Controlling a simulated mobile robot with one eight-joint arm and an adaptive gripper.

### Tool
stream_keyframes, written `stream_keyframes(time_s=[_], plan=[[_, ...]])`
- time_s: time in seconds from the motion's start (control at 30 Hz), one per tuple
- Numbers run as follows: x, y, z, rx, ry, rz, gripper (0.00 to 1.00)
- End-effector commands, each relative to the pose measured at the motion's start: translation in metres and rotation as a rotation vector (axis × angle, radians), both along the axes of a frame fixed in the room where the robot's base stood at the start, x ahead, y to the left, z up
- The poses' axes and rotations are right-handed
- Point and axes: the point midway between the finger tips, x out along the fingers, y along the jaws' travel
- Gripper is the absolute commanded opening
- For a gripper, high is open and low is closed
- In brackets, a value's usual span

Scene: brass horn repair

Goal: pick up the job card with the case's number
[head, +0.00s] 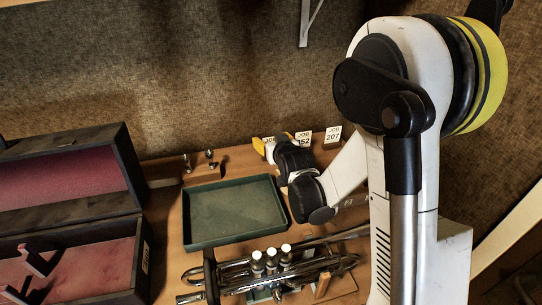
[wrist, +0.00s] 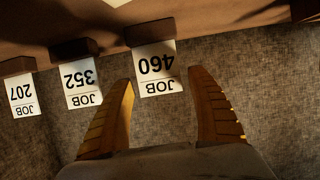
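Three white job cards stand in dark holders. In the wrist view they appear upside down: card 460 (wrist: 157,68), card 352 (wrist: 83,82) and card 207 (wrist: 23,95). In the head view, card 352 (head: 304,138) is partly covered by my arm, card 207 (head: 332,135) is clear, and card 460 is mostly hidden at my gripper (head: 268,146). My gripper (wrist: 163,76) is open, with card 460 showing between its fingertips; whether they touch it I cannot tell. The open case (head: 128,170) has a pale number label (head: 146,257), too small to read.
A green tray (head: 187,222) lies in the middle of the bench, with a brass horn (head: 235,275) in front of it. Small metal parts (head: 210,155) stand behind the tray. A textured wall (head: 200,80) rises behind the cards.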

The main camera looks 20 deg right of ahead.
Motion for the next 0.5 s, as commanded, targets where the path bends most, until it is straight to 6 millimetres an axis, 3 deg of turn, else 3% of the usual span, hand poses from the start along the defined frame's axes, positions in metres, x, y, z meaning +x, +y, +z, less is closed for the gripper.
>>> stream_keyframes(time_s=[0.03,0.17,0.5], plan=[[-0.0001,0.0001,0.0001,0.000,0.000,0.000,0.49],[-0.0002,0.0001,0.0001,0.000,0.000,0.000,0.09],[-0.0002,0.0001,0.0011,0.000,0.000,0.000,0.07]])
